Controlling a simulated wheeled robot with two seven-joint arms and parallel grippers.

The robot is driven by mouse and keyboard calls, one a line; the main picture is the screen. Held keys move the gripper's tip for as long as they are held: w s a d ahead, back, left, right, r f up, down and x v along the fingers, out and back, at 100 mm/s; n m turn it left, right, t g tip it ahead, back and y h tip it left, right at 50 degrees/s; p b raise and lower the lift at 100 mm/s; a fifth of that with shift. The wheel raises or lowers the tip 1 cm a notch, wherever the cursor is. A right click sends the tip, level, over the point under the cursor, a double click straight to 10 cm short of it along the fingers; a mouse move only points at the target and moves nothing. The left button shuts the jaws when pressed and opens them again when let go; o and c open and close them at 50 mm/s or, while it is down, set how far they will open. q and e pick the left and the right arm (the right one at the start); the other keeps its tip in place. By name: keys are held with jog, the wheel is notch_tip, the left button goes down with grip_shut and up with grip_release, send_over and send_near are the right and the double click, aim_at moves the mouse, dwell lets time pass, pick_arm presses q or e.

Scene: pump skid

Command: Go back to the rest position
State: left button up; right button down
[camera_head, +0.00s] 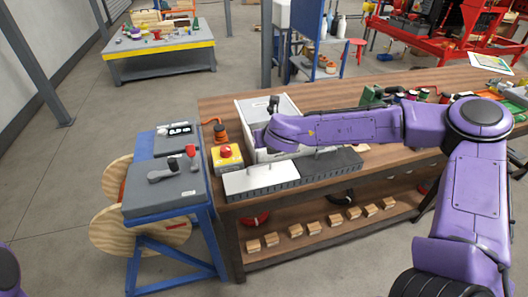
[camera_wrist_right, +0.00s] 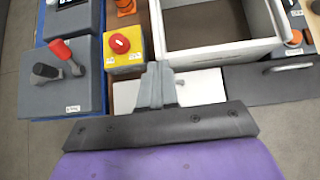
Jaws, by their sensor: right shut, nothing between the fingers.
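My right arm (camera_head: 350,127) reaches in from the right of the head view, across the workbench, with its hand (camera_head: 277,133) over the white open box (camera_head: 247,113). In the right wrist view my right gripper (camera_wrist_right: 160,72) is shut and empty. Its fingertips appear in front of the gap between the yellow box with a red button (camera_wrist_right: 122,50) and the white box (camera_wrist_right: 158,30). The fingertips cannot be made out clearly in the head view. My left gripper is not in view; only a purple bit of my body shows at the lower left.
A blue stand (camera_head: 172,225) carries a grey panel (camera_head: 170,187) with a black-handled and a red-handled lever. White and dark plates (camera_head: 325,163) with handles lie along the bench's front edge. Wooden blocks lie on the lower shelf. Open floor lies in front of the bench.

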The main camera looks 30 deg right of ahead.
jog(key=r, duration=0.3)
jog(key=shift+s+r, duration=0.3)
jog(key=s+a+f+n+g, duration=0.1)
jog(key=s+a+f+n, duration=0.1)
jog(key=s+f+n, duration=0.35)
jog(key=s+a+f+n+b, duration=0.1)
jog(key=s+f+n, duration=0.2)
jog(key=f+n, duration=0.55)
jog(key=s+a+f+n+g, duration=0.1)
jog(key=s+a+f+n, duration=0.1)
jog(key=s+f+n, duration=0.35)
jog(key=s+d+f+n+g+h, duration=0.1)
jog(key=s+d+f+n+g, duration=0.1)
jog(key=s+f+n, duration=0.4)
jog(key=s+d+f+n+g+b, duration=0.1)
jog(key=s+d+f+n, duration=0.3)
jog(key=s+f, duration=0.7)
jog(key=s+n+g, duration=0.1)
jog(key=s+n, duration=0.1)
jog(key=s, duration=0.4)
jog(key=shift+h, duration=0.4)
